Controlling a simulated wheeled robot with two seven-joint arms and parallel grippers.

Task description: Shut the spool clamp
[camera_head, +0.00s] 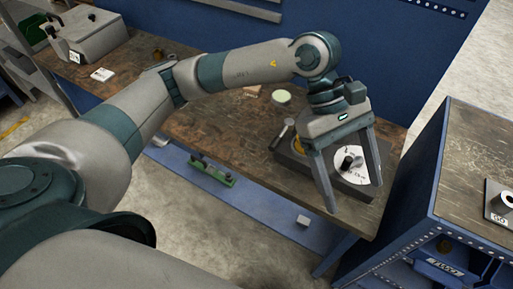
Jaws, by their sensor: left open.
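A dark flat device (291,158) lies near the right end of the wooden workbench. It carries a white marked disc (352,173) with a black knob (348,162) at its centre, and looks like the spool clamp. A short lever-like part (287,128) with a pale end stands at its left. My left gripper (354,196) hangs over the device, fingers spread and pointing down on either side of the disc and knob. I cannot tell whether the fingertips touch the device. My right gripper is not in view.
The wooden workbench (215,118) also holds a pale green round item (281,96) behind the device and a grey box-like machine (90,40) at the far left. A blue cabinet (470,170) stands to the right across a gap. A green object (212,172) sits on the lower shelf.

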